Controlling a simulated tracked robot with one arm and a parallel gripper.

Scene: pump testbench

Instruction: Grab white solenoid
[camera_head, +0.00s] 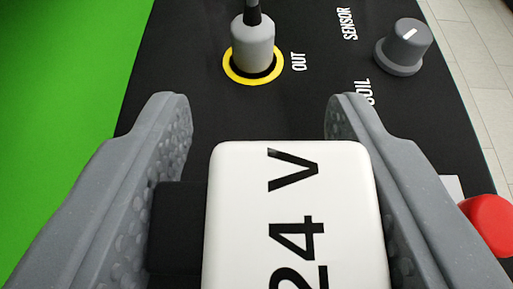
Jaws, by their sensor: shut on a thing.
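The white solenoid (240,215) is a white block with black "24 V" lettering, low in the middle of the camera view. A black part (178,232) adjoins its left side. My gripper (260,115) has its two grey fingers on either side of this block, and it is shut on the solenoid. The right finger lies along the white face's right edge, the left finger beside the black part. The solenoid's lower end is cut off by the frame edge.
Beyond the fingertips lies a black panel (200,60). On it are a grey plug (253,45) in a yellow-ringed "OUT" socket, a grey knob (403,45) and, at right, a red button (487,222). A green surface (60,80) lies left; pale floor tiles (470,30) show right.

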